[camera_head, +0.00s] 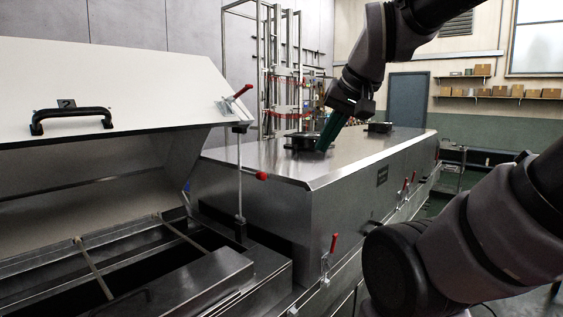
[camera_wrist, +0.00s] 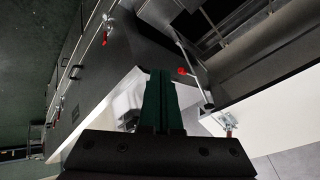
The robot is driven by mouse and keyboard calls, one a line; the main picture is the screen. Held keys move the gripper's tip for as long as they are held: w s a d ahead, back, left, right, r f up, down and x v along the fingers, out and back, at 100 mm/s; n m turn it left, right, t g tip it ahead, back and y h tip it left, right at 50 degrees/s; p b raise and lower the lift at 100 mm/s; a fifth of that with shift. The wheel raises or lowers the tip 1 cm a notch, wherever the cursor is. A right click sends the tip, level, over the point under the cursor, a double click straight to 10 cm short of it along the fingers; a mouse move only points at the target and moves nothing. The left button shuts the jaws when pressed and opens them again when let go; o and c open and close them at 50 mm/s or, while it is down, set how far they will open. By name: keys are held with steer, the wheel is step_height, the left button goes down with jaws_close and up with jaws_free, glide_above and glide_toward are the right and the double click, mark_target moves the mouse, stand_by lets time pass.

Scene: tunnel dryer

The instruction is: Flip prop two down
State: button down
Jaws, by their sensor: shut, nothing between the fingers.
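A raised white lid (camera_head: 130,95) marked 2 stands open on the left, with a black handle (camera_head: 72,119). A thin metal prop (camera_head: 239,180) stands upright by the lid's right edge, its foot on the dryer's frame. A red knob (camera_head: 261,176) juts to the right from the prop. In the wrist view the prop (camera_wrist: 193,75) and its red knob (camera_wrist: 182,71) lie just right of the fingers. My gripper (camera_head: 325,142), with green fingers, is shut and empty above the steel cover, right of the prop and apart from it. It also shows in the wrist view (camera_wrist: 161,78).
A closed steel cover (camera_head: 270,165) fills the middle, with dark fittings (camera_head: 302,141) on top. A red-handled clamp (camera_head: 238,94) sits at the lid's corner. More red-handled clamps (camera_head: 331,245) line the dryer's front side. The opening under the lid is crossed by bars (camera_head: 95,268).

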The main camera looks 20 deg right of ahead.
steer(key=shift+w+d, duration=0.2)
steer(key=shift+d, duration=0.05)
steer(key=w+d+n+g+y, duration=0.2)
steer(key=w+n, duration=0.9)
steer(key=w, duration=1.6)
steer(key=g+y, duration=0.2)
steer(key=g, duration=0.2)
steer(key=shift+w+d+f, duration=0.15)
steer(key=shift+f, duration=0.1)
steer(key=shift+f, duration=0.1)
